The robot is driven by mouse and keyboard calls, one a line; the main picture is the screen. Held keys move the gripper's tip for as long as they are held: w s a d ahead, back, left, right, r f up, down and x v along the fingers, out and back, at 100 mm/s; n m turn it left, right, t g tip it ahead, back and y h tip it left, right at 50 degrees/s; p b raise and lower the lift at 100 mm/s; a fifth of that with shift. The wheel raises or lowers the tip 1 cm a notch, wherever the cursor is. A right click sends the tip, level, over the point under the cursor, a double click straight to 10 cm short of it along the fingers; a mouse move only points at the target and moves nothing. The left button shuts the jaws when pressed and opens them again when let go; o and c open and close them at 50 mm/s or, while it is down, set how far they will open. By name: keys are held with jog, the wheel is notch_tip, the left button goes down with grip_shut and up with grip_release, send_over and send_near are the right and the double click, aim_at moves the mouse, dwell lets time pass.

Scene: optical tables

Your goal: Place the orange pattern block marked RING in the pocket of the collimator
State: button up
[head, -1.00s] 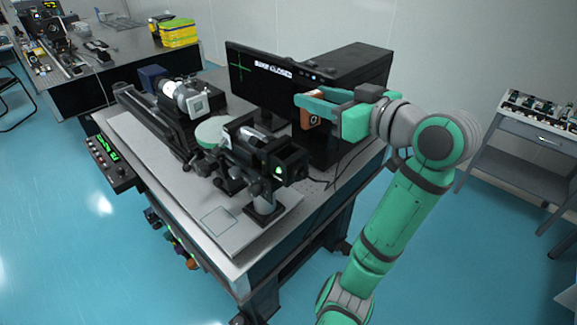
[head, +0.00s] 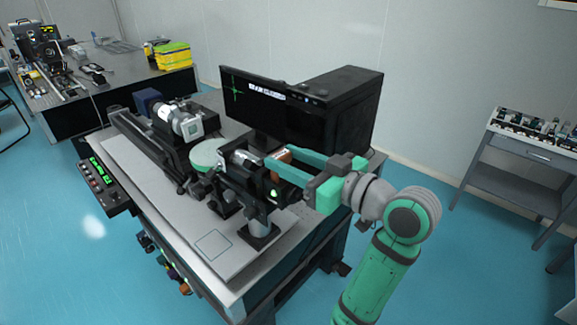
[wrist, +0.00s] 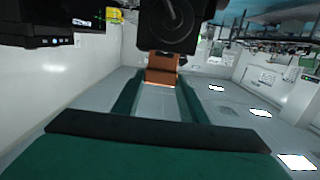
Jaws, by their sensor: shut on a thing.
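My gripper (head: 279,158) is shut on the orange pattern block (head: 283,155), which sits between the two green fingertips. In the wrist view the block (wrist: 162,70) is between the fingertips, just below a black housing (wrist: 178,25). No RING marking is readable. The black housing at the front of the optical rail appears to be the collimator (head: 236,172). In the head view the block is close beside the collimator's right end. I cannot tell whether they touch. The pocket is not clearly visible.
A monitor (head: 250,97) reading "BEAM CLOSED" and a black computer case (head: 345,100) stand behind the collimator. A pale green disc (head: 206,158) and a white-and-black optical unit (head: 182,122) lie to the left. The grey plate's front corner (head: 213,243) is clear.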

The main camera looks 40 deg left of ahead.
jog(key=shift+f, duration=0.85)
jog(key=shift+w+f, duration=0.1)
jog(key=shift+f, duration=0.15)
jog(key=o, duration=1.2)
